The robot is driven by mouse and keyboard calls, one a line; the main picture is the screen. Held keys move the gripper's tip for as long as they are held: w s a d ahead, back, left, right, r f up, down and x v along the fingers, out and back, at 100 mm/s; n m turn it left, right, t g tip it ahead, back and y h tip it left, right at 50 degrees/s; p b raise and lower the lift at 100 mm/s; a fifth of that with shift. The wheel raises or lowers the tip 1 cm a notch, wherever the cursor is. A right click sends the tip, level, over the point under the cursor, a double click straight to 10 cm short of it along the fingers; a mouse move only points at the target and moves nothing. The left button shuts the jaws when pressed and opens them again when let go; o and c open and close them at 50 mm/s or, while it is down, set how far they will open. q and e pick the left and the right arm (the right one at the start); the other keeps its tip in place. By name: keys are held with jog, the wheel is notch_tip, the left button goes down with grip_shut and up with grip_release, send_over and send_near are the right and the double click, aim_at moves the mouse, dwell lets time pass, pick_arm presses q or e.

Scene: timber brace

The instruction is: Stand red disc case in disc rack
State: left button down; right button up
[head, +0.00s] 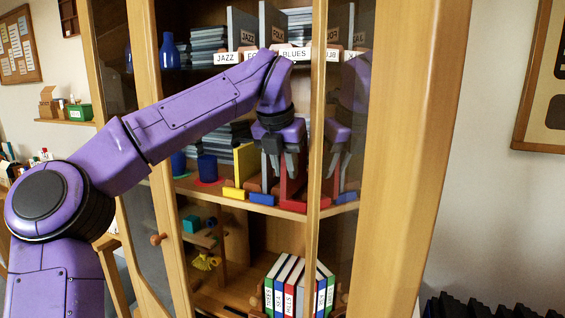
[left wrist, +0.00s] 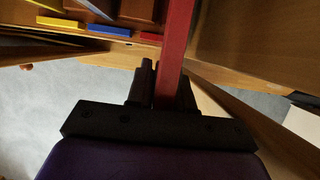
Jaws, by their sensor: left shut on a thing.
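My left gripper (head: 283,168) reaches into the cabinet at the middle shelf and is shut on the red disc case (head: 291,185). The case hangs upright below the fingers; in the left wrist view the red case (left wrist: 177,45) rises from between the dark fingers (left wrist: 161,92). The wooden disc rack (head: 254,184) is on the middle shelf, with yellow, blue and red tabs along its front. The case is over or in the part by the red tab (left wrist: 151,36); I cannot tell whether it touches the rack's floor. My right gripper is not in view.
A yellow case (head: 244,161) stands upright at the rack's left part. Blue cups (head: 207,167) and stacked cases are to the left. The cabinet's wooden post (head: 315,120) is close right of the gripper. Binders (head: 290,285) stand on the shelf below.

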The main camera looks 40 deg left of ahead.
pick_arm(q)
jog(key=w+p, duration=0.1)
jog(key=w, duration=0.1)
jog(key=w+a+p, duration=0.1)
jog(key=w+p, duration=0.1)
jog(key=shift+w+r, duration=0.2)
jog(key=shift+w, duration=0.15)
jog(key=w+p, duration=0.3)
jog(key=shift+a, duration=0.4)
notch_tip(320, 180, down, 4)
jog(key=b, duration=0.4)
jog(key=shift+f, duration=0.2)
jog(key=c, duration=0.9)
grip_release()
jog(key=shift+r, duration=0.1)
jog(key=v, duration=0.7)
jog(key=shift+s+r, duration=0.15)
